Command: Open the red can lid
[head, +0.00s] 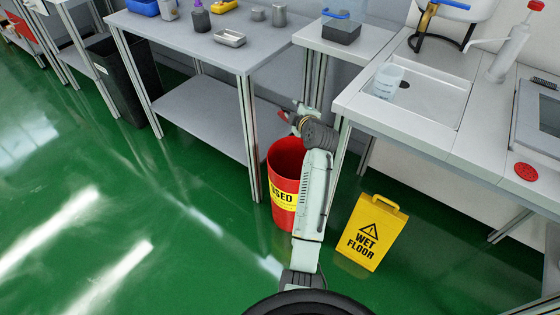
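The red can (281,183) stands upright on the green floor beside the front leg of the steel bench. It has a yellow band with dark lettering, partly covered by my arm. Its top looks open, with the dark red inside wall showing. I cannot make out a separate lid; my arm hides the can's right side. My gripper (287,113) is above and behind the can's rim, close to the bench's right end. A small red patch shows at its tip. It is too small and foreshortened to tell whether its fingers are open or shut.
The steel bench (200,45) with a lower shelf is left of the can. A white counter with a sink (440,100) is to the right. A yellow wet floor sign (370,232) stands right of the can. A black bin (125,85) is farther left. The left floor is clear.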

